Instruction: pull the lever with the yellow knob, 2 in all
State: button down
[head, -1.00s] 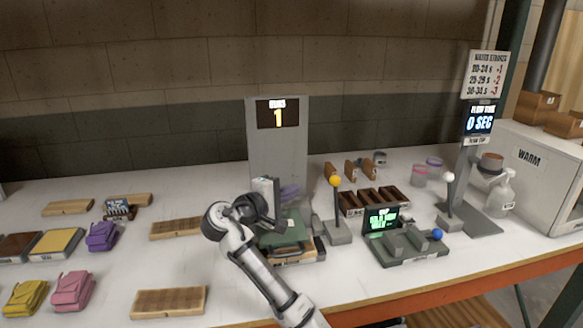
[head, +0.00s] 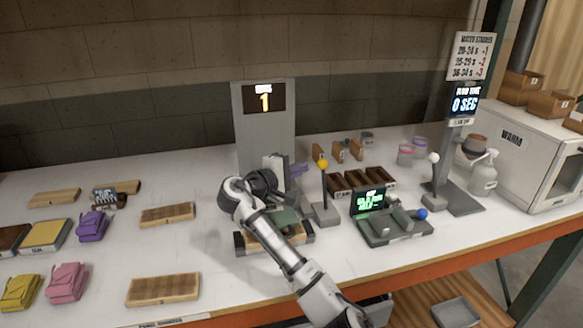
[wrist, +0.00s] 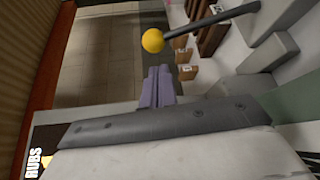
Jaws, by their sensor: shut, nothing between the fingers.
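The lever's yellow knob (head: 323,164) tops a dark rod that stands upright on a grey base (head: 325,214), right of the tall grey panel. The panel's display (head: 264,98) reads 1. My gripper (head: 278,170) is left of the lever, in front of the panel, and its fingers are partly hidden by my arm in the head view. In the wrist view the gripper's purple-grey fingers (wrist: 157,87) are shut and empty. The yellow knob (wrist: 153,40) shows just beyond the fingertips, apart from them, with its rod running to the upper right.
A green-screen device (head: 395,225) with a blue knob and a lever with a white knob (head: 433,158) stand to the right. A dark wooden rack (head: 368,183) is behind. Purple (head: 92,225) and pink bags lie at the left, among wooden trays (head: 163,289).

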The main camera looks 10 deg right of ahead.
aim_at(324, 183)
jog(key=p+x, duration=0.1)
jog(key=x, duration=0.3)
jog(key=shift+w+d, duration=0.2)
jog(key=shift+d, duration=0.1)
jog(key=shift+s+d+f+b, duration=0.1)
jog(key=shift+d+b, duration=0.05)
jog(key=shift+b, duration=0.15)
jog(key=shift+s+m+b, duration=0.25)
jog(key=shift+m+b, duration=0.05)
jog(key=shift+b, duration=0.1)
